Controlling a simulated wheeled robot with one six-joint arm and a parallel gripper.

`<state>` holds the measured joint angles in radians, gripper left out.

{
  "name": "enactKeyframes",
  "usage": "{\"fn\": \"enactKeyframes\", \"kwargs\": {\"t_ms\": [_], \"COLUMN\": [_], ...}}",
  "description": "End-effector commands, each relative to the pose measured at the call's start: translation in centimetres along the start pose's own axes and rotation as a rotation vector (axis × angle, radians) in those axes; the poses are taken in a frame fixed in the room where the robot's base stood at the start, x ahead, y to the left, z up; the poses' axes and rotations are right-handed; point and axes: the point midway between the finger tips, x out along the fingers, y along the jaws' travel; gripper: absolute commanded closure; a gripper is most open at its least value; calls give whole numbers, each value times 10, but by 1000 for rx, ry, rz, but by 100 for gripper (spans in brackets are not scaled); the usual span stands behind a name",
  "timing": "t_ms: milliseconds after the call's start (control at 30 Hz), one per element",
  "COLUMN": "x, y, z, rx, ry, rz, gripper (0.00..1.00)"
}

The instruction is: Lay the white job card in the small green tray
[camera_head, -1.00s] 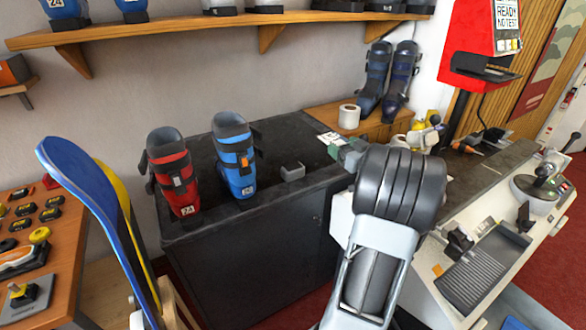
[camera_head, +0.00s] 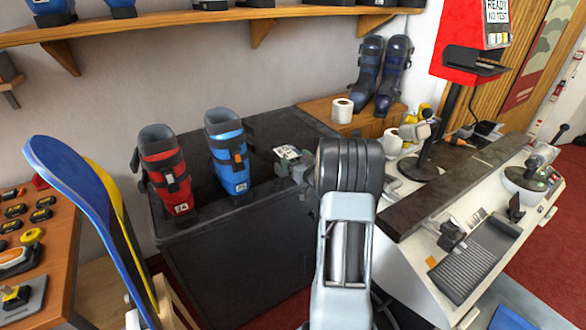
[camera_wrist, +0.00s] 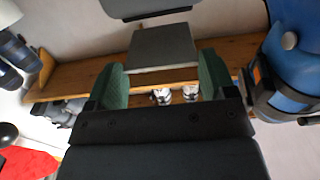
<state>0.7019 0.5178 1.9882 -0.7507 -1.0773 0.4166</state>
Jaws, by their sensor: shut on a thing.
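The white job card (camera_head: 287,151) has dark print and is held out over the black bench, right of the blue boot. My gripper (camera_head: 293,166) is shut on it; the fingers are green. In the wrist view the green fingers (camera_wrist: 162,84) grip the card's near edge, and its shaded grey face (camera_wrist: 163,45) shows between them. I cannot make out the small green tray in either view.
A red ski boot (camera_head: 168,172) and a blue ski boot (camera_head: 229,155) stand on the black bench (camera_head: 225,235). A white roll (camera_head: 342,110) sits on the wooden top behind. The white counter (camera_head: 415,255) at right holds tools. Blue and yellow skis (camera_head: 85,190) lean at front left.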

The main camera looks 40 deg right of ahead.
Motion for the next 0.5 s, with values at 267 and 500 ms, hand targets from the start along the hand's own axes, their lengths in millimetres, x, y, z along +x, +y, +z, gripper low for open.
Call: {"fn": "enactKeyframes", "kwargs": {"t_ms": [267,500], "x": [4,4], "y": [-4,-4], "z": [32,34], "rx": [2,0], "ry": [-4,0], "rz": [1,1], "gripper": [45,45]}}
